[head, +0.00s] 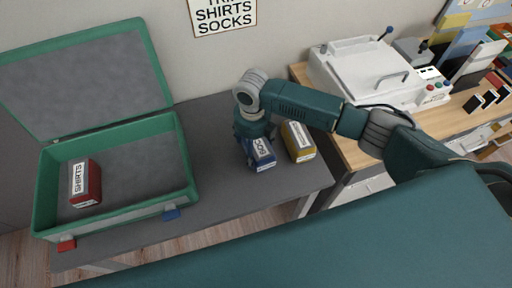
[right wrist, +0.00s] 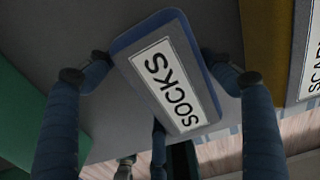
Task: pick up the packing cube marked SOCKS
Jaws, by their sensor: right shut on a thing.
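The blue packing cube marked SOCKS (head: 262,155) is at the right part of the grey table in the head view. My right gripper (head: 255,135) comes down over it from above and is shut on it. In the right wrist view the cube (right wrist: 150,62) sits tilted between the two fingers, its white SOCKS label facing the camera. I cannot tell whether its underside touches the table. My left gripper is not in view.
A yellow cube (head: 298,142) stands close to the right of the SOCKS cube. An open green suitcase (head: 117,225) at left holds a red SHIRTS cube (head: 86,183). A wooden desk (head: 345,148) with a white machine (head: 365,72) is at right. Grey table (head: 225,190) between suitcase and cubes is clear.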

